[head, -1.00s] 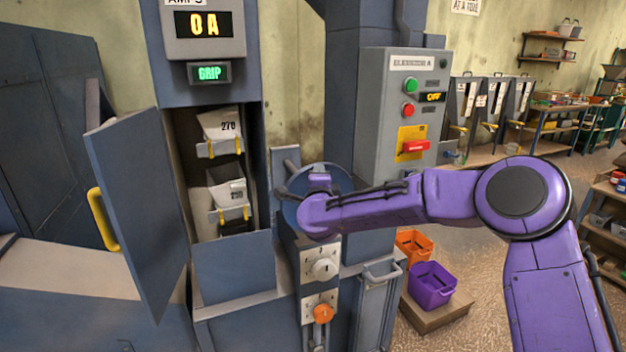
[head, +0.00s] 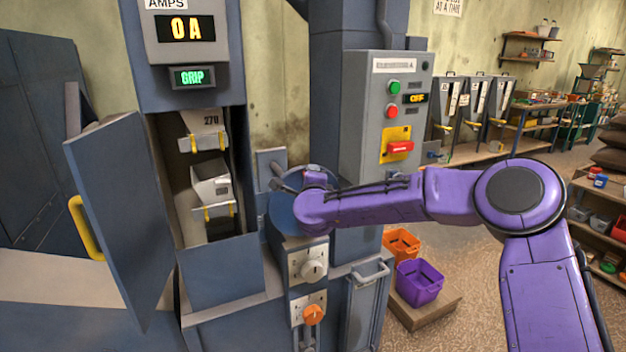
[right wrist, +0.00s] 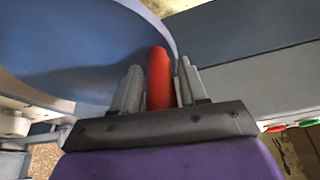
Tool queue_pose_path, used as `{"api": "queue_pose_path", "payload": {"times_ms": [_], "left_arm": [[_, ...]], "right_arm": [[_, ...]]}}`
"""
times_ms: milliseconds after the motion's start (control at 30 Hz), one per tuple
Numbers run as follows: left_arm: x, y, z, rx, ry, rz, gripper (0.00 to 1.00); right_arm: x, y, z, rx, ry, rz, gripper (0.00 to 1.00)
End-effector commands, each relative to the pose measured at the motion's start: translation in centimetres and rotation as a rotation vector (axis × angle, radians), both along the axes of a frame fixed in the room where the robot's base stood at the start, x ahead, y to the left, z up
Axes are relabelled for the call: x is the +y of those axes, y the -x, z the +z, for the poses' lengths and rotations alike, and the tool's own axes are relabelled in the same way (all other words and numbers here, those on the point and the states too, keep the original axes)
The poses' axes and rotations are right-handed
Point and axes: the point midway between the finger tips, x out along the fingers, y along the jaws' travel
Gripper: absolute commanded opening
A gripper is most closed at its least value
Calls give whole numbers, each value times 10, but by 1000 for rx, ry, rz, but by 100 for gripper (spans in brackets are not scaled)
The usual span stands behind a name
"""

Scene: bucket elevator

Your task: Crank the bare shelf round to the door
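The crank wheel (head: 283,212) is a blue disc on the front of the elevator. In the right wrist view it is the big blue surface (right wrist: 60,50). My right gripper (right wrist: 160,85) has its fingers close on both sides of the red crank handle (right wrist: 159,75), which stands between them. In the head view my purple wrist (head: 315,205) hides the handle. The hinged door (head: 122,215) stands open. In the doorway, an upper shelf (head: 207,143) carries a pale load marked 270 and a lower shelf (head: 214,213) carries a pale bin. No bare shelf shows. My left gripper is out of view.
A green display (head: 192,78) reads GRIP, and the amps display (head: 186,29) reads 0 A. The control box (head: 385,115) stands right of the wheel, close behind my arm. An orange bin (head: 402,244) and a purple bin (head: 419,282) sit on a low platform.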

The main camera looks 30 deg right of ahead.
Motion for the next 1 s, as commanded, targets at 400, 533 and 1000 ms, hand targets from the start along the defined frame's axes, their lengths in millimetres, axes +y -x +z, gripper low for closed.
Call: {"api": "queue_pose_path", "payload": {"times_ms": [400,533,1000], "left_arm": [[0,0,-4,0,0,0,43],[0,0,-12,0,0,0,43],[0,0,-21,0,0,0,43]], "right_arm": [[5,9,0,0,0,1,56],[18,36,1,-2,0,4,56],[46,96,7,0,1,0,56]]}}
